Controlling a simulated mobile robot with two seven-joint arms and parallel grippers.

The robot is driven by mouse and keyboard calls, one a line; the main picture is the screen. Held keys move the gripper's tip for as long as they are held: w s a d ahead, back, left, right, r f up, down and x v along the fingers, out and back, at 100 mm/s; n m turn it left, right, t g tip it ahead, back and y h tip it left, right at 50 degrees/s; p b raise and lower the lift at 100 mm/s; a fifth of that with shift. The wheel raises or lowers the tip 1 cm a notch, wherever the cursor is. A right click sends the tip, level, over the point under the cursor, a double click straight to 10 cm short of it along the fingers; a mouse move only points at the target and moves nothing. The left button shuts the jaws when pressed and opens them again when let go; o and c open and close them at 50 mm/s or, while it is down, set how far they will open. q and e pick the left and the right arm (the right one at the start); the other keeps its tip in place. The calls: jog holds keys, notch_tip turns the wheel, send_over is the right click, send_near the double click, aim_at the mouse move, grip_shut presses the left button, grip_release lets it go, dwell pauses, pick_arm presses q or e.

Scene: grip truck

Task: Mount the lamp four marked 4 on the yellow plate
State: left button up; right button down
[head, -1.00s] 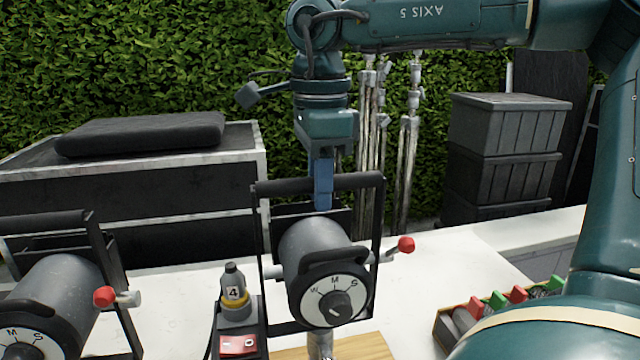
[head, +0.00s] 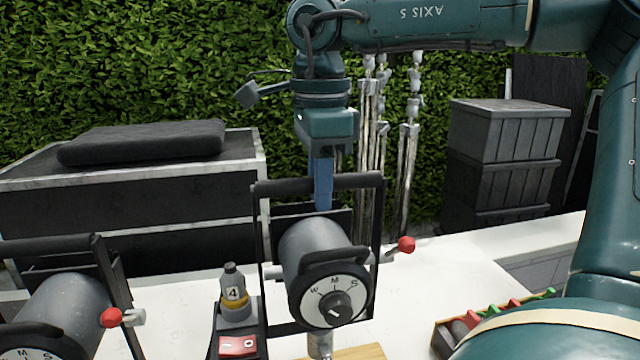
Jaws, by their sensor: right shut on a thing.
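My right gripper (head: 321,183) points down and is shut on the top bar of the yoke of a grey lamp (head: 315,250). The lamp hangs upright with its dial face toward me and a red-knobbed lever at its right. A box with a red switch and a grey knob marked 4 (head: 232,293) is beside it and keeps place with it. A metal stem (head: 320,345) shows under the lamp, in front of a tan wooden plate (head: 358,353). I cannot tell whether they touch. My left gripper is out of view.
Another grey lamp (head: 65,310) stands at the left. An open tray (head: 440,335) with red and green items is at the lower right, partly behind my arm. Light stands (head: 408,150) and black crates (head: 505,150) are behind. White table (head: 450,265) is bare right of the lamp.

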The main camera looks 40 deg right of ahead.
jog(key=shift+r+p, duration=1.1)
jog(key=shift+r, duration=0.4)
jog(key=shift+s+d, duration=0.1)
